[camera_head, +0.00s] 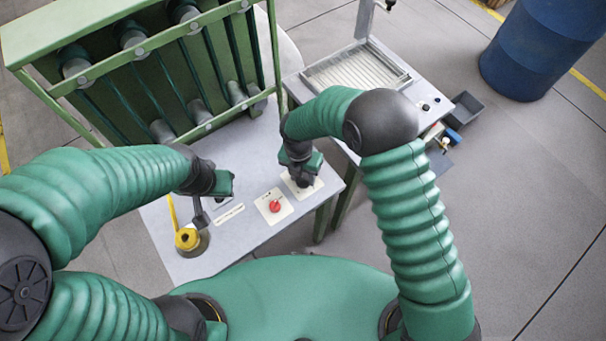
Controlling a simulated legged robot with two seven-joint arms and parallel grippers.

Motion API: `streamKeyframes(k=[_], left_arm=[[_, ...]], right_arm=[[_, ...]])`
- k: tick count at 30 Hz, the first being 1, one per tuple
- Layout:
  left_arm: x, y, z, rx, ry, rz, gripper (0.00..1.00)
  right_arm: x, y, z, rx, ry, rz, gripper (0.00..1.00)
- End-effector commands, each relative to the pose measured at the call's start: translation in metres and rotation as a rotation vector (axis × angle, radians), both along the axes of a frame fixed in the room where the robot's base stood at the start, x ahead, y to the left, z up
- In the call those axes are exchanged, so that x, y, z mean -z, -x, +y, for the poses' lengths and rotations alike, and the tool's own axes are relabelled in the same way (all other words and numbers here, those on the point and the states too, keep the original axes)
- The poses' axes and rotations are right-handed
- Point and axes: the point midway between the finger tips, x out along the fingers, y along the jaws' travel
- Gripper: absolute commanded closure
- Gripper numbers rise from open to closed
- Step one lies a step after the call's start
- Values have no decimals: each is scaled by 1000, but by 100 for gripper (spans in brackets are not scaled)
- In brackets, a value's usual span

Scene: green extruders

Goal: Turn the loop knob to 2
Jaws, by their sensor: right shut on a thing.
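My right gripper (302,179) points down onto a white square plate (316,188) at the right of the grey table. It is shut on the knob there, which I take as the loop knob. The fingers hide the knob, and its pointer and numbers cannot be read. A red knob (275,206) on its own white plate sits just left of it, apart from the gripper. My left gripper (201,214) hangs over the left part of the table near a yellow-topped round device (187,239). Its fingers are too unclear to tell open from shut.
A green rack with dark cylinders (150,75) stands at the back of the grey table (255,235). A second table with a ribbed tray (355,70) is at the right, with a grey bin (466,107) beside it. A blue barrel (540,50) stands far right.

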Motion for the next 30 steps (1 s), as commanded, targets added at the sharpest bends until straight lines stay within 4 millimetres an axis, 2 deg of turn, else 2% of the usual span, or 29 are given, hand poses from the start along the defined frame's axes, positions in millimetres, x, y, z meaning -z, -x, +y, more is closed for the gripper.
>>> streamKeyframes(k=[1, 4, 17, 30], left_arm=[[0, 0, 0, 0, 0, 0, 100], [0, 0, 0, 0, 0, 0, 100], [-3, 0, 0, 0, 0, 0, 100], [-10, 0, 0, 0, 0, 0, 100]], right_arm=[[0, 0, -1, 1, 2, 0, 84], [0, 0, -1, 1, 2, 0, 98], [-1, -1, 0, 86, 2, -1, 98], [-2, -3, -1, 448, -1, -2, 98]])
